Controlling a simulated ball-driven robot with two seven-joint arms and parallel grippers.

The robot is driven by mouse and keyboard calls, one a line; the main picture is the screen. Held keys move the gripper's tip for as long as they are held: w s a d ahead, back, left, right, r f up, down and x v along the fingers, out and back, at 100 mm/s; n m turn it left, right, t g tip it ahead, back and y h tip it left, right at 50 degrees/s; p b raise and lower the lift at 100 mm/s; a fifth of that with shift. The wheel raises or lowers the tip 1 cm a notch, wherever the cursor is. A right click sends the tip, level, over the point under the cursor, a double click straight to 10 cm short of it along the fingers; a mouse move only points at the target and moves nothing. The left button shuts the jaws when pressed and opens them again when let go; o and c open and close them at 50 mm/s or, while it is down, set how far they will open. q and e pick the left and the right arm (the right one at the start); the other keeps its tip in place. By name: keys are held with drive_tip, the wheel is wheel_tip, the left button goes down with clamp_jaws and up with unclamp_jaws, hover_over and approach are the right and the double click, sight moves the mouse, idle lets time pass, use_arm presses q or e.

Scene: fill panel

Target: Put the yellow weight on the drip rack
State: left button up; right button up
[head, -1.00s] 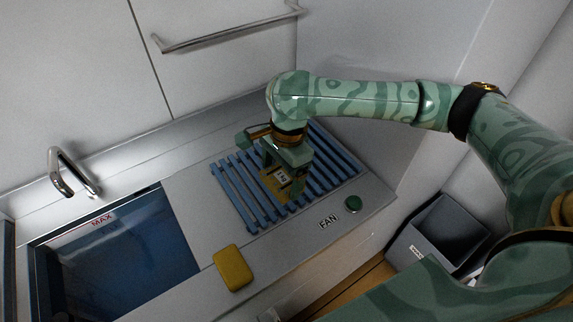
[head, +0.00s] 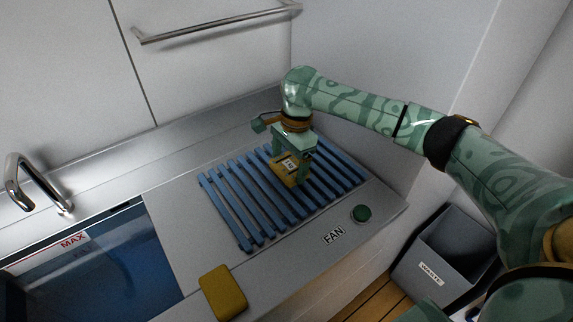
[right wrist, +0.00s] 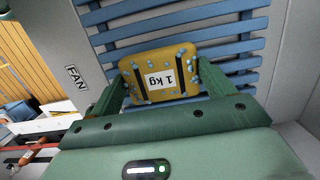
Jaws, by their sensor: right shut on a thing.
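The yellow weight (head: 283,170) carries a white label, which reads "1 kg" in the right wrist view, where the weight (right wrist: 140,88) shows droplets on its face. My right gripper (head: 296,170) is shut on it, with a finger at each side in the right wrist view (right wrist: 158,85). The weight is over the blue slatted drip rack (head: 235,207); I cannot tell whether it touches the slats. The rack also shows behind it in the right wrist view (right wrist: 215,28). My left gripper is not in view.
A yellow sponge-like block (head: 223,292) lies on the counter in front of the rack. A basin with blue inside (head: 100,270) and a tap (head: 38,185) are at left. A grey waste bin (head: 440,250) stands lower right.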

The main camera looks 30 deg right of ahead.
sight(290, 164)
wheel_tip(290, 164, down, 4)
drive_tip(key=b, duration=0.2)
drive_tip(key=shift+w+d+r+b, duration=0.1)
drive_tip(key=shift+w+b, duration=0.05)
drive_tip(key=shift+b, duration=0.2)
drive_tip(key=shift+r, duration=0.25)
drive_tip(key=o, duration=1.6)
drive_tip(key=shift+f, duration=0.15)
drive_tip(key=shift+o, duration=0.5)
drive_tip(key=r+p, duration=0.2)
drive_tip(key=r, duration=0.2)
drive_tip(key=d+r+p, duration=0.1)
drive_tip(key=r+p, duration=0.2)
drive_tip(key=r, duration=0.1)
drive_tip(key=r+p, duration=0.2)
drive_tip(key=r, duration=0.2)
drive_tip(key=shift+d, duration=0.35)
